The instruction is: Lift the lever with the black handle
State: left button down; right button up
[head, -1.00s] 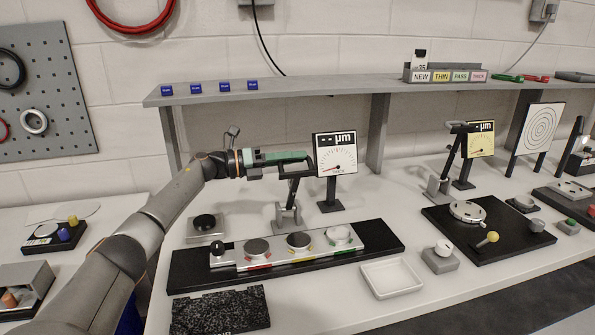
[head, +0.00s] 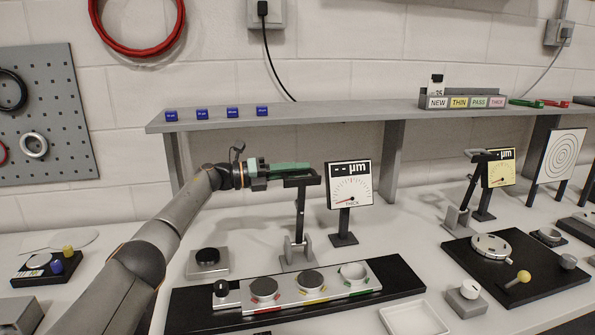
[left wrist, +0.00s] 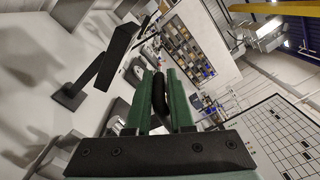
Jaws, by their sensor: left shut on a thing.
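The lever (head: 299,215) with the black handle (head: 300,180) stands nearly upright on a grey pivot base (head: 297,250), left of a white dial gauge (head: 350,183). My left gripper (head: 308,168) comes in from the left at the lever's top, its green fingers along the handle. In the left wrist view the green fingers (left wrist: 166,98) are closed around the black handle (left wrist: 159,98). The gauge reads dashes and "µm". My right gripper is not in view.
A grey shelf (head: 330,115) with several blue blocks runs behind. In front lies a black board (head: 390,280) bearing round pucks, with a white tray (head: 413,318) beside it. A second lever (head: 470,185) with a yellow gauge (head: 500,170) stands to the right.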

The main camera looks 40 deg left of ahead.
pick_arm(q)
jog(key=shift+f, duration=0.3)
jog(key=c, duration=0.8)
grip_release()
jog(key=shift+a, duration=0.1)
jog(key=shift+c, duration=0.2)
jog(key=shift+r, duration=0.1)
jog(key=b+v, duration=0.3)
jog(key=v, duration=0.9)
jog(key=shift+s, duration=0.15)
